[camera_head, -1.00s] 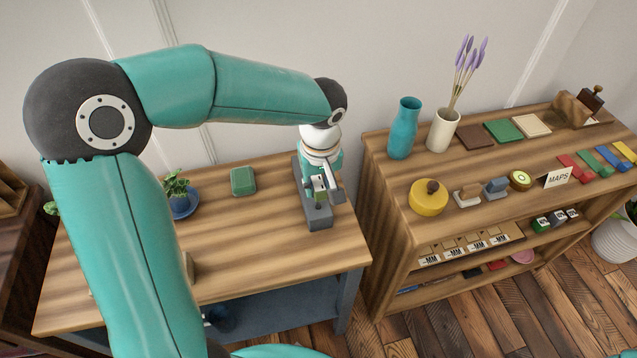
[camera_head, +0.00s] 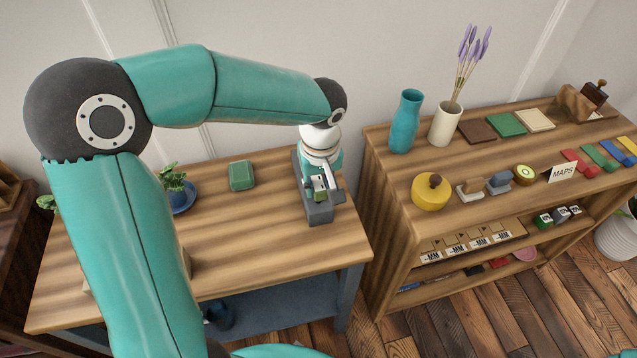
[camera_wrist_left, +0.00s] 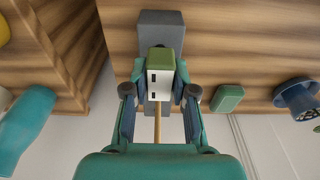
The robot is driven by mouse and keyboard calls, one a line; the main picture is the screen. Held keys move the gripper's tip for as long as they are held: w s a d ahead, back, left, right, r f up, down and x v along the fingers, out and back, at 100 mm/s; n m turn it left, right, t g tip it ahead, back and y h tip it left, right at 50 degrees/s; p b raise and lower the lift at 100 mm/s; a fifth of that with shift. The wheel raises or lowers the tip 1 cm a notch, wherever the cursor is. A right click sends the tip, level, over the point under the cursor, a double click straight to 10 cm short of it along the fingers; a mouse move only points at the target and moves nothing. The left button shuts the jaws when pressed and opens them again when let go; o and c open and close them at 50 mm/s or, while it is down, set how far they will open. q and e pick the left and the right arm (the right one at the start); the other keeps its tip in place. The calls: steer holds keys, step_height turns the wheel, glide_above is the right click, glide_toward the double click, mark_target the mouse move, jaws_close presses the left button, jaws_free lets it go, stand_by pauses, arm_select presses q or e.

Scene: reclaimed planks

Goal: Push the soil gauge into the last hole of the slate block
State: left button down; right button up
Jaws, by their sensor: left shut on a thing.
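The slate block (camera_head: 320,216) is a long dark grey bar near the right end of the wooden bench; it also shows in the left wrist view (camera_wrist_left: 160,20). My left gripper (camera_head: 322,188) is over the block and shut on the soil gauge (camera_head: 319,197). In the left wrist view the gauge (camera_wrist_left: 160,60) has a green top, a pale face with dark slots and a thin tan probe between the fingers of my left gripper (camera_wrist_left: 160,94). The block's holes and the probe's tip are hidden, so I cannot tell whether it is in a hole. My right gripper is out of view.
A green box (camera_head: 242,175) and a potted plant on a blue saucer (camera_head: 183,199) stand left of the block. A shelf (camera_head: 385,190) with a teal vase (camera_head: 405,122) and a yellow round box (camera_head: 430,192) stands to the right. The bench front (camera_head: 250,245) is clear.

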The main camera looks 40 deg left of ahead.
arm_select(q)
steer(key=c, duration=0.9)
jaws_free()
steer(key=shift+o, duration=0.2)
step_height(320, 180, up, 12)
steer(key=d, duration=0.1)
steer(key=shift+s, duration=0.4)
step_height(320, 180, up, 9)
steer(key=p, duration=0.8)
steer(key=shift+f, duration=0.1)
stand_by(0.4)
